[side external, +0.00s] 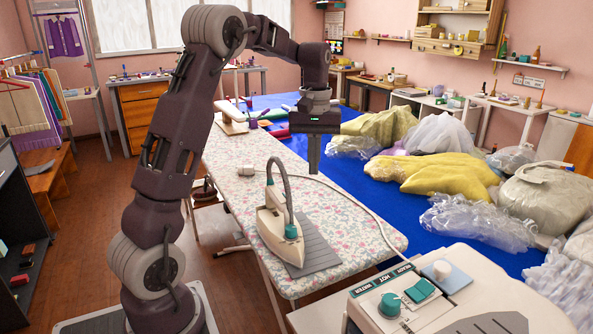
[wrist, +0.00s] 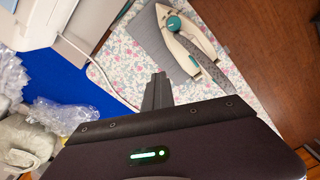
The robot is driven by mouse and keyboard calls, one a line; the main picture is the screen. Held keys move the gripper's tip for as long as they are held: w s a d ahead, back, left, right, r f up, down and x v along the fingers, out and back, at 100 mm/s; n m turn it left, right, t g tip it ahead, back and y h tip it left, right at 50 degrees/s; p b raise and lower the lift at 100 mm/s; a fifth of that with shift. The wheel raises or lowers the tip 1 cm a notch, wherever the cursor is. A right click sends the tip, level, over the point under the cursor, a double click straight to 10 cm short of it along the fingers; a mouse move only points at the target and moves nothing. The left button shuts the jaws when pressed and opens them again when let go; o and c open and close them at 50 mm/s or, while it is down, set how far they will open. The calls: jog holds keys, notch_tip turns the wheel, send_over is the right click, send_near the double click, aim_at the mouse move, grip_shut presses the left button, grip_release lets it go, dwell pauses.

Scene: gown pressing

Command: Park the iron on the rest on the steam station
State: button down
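The iron (side external: 268,228) is cream with a teal dial and a dark grey arched part above it. It rests on the floral ironing board (side external: 345,222), partly over a grey ribbed mat (side external: 318,248); it also shows in the wrist view (wrist: 184,42). The cream steam station (side external: 450,285) with teal controls stands at the front right. A dark pad (side external: 490,325) on its top is cut off by the frame edge; I cannot tell whether it is the rest. My gripper (side external: 313,168) points down above the board, beyond the iron, its fingers together and empty; they also show in the wrist view (wrist: 157,88).
A white cord (side external: 350,193) runs along the board towards the station. Bagged garments (side external: 440,172) and clear plastic (side external: 480,220) lie on the blue surface (side external: 395,205) at right. The board between my gripper and the iron is mostly clear.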

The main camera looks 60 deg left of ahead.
jog(key=w+d+r+m, duration=0.3)
jog(key=d+m, duration=0.4)
jog(key=m, duration=0.1)
jog(key=w+d+r+m, duration=0.2)
jog(key=d+r+m, duration=0.1)
jog(key=d+m, duration=0.4)
jog(key=w+d+r+m, duration=0.3)
jog(key=d+m, duration=0.4)
jog(key=m, duration=0.1)
jog(key=s+d+r+m, duration=0.1)
jog(key=s+d+m, duration=0.3)
jog(key=d+m, duration=0.7)
jog(key=s+d+r+m, duration=0.1)
jog(key=s+d+m, duration=0.3)
jog(key=d+m, duration=0.7)
jog(key=shift+s+d+r, duration=0.15)
jog(key=shift+s+d, duration=0.1)
jog(key=shift+d, duration=0.35)
